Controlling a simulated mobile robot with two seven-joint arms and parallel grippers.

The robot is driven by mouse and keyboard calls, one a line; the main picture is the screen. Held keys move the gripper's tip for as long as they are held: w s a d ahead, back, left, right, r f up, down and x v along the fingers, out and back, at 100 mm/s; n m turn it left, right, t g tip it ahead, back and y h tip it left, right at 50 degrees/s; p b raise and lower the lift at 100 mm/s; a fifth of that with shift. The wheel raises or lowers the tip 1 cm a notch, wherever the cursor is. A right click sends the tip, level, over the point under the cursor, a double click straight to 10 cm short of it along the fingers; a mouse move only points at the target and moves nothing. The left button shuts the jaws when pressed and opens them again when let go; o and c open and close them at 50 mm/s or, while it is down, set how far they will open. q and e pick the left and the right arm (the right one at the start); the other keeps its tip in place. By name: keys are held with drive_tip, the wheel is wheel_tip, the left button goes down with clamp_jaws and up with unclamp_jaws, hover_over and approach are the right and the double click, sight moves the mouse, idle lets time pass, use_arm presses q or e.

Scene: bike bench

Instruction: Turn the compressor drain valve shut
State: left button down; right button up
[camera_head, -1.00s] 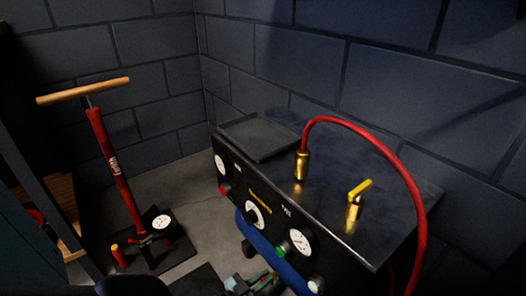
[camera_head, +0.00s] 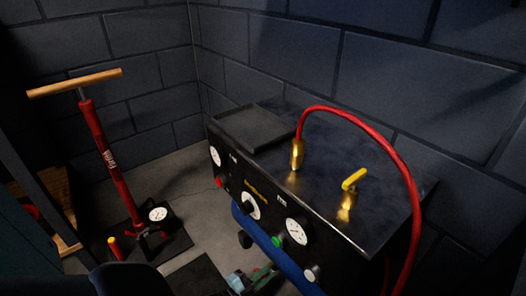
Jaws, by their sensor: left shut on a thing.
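The compressor (camera_head: 330,222) is a dark box with gauges on its front and a blue tank (camera_head: 262,240) along its lower front. My left gripper (camera_head: 267,275) is at the bottom of the picture, low beside the tank. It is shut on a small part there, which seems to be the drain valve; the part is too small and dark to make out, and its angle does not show. A separate brass valve with a yellow lever (camera_head: 354,179) stands on the compressor's top, with no gripper near it. My right gripper is not in view.
A red hose (camera_head: 398,150) arches from a brass fitting (camera_head: 296,154) over the compressor's right side. A black tray (camera_head: 254,128) lies on its top. A red floor pump (camera_head: 110,155) stands at left. Block walls close off the back.

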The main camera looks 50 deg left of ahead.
use_arm(q)
drive_tip(key=m, duration=0.2)
drive_tip(key=shift+d+f+m, duration=0.2)
drive_tip(key=shift+f+m, duration=0.05)
drive_tip(key=shift+m, duration=0.15)
drive_tip(key=shift+d+f+m, duration=0.1)
drive_tip(key=shift+f+m, duration=0.2)
drive_tip(key=shift+m, duration=0.9)
drive_tip(key=shift+f+m, duration=0.25)
drive_tip(key=shift+m, duration=0.95)
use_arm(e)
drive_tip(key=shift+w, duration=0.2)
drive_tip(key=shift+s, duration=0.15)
use_arm(q)
drive_tip(key=c, duration=1.5)
unclamp_jaws()
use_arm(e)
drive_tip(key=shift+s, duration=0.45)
